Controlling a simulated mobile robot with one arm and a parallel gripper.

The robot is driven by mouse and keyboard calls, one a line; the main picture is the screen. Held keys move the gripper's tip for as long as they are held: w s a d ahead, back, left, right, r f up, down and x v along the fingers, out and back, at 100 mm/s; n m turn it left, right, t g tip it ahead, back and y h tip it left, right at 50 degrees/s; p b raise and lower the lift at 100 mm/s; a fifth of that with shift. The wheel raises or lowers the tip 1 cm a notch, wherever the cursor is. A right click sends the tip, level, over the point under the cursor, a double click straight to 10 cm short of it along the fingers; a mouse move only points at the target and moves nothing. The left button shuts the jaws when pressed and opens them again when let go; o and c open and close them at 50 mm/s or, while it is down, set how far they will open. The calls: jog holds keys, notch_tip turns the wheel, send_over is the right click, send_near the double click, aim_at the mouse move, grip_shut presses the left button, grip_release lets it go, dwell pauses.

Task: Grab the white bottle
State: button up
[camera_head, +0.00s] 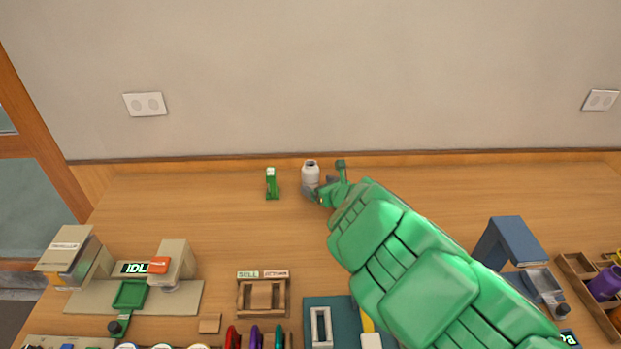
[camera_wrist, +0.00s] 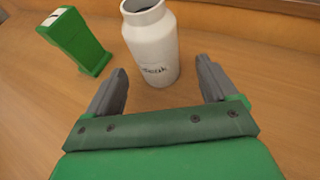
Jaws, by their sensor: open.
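The white bottle (camera_head: 310,174) stands upright on the wooden table near the back wall. In the wrist view the white bottle (camera_wrist: 153,45) has an open dark mouth, shoulders and small dark lettering low on its side. My gripper (camera_wrist: 162,70) is open, with one grey finger on each side of the bottle's lower part. The bottle is between or just beyond the fingertips; I cannot tell whether either finger touches it. In the head view my gripper (camera_head: 322,191) is at the bottle's lower right, and my green arm comes in from the lower right.
A small green object with a white top (camera_head: 271,184) stands left of the bottle and also shows in the wrist view (camera_wrist: 75,42). The wall is close behind. A wooden holder (camera_head: 263,310), a beige machine (camera_head: 170,265) and a blue stand (camera_head: 510,240) are nearer the front.

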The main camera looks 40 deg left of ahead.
aim_at(310, 180)
jog(key=shift+w+a+f, duration=0.1)
jog(key=shift+w+a, duration=0.05)
jog(key=shift+a, duration=0.8)
jog(key=shift+x, duration=1.6)
jog(key=c, duration=1.2)
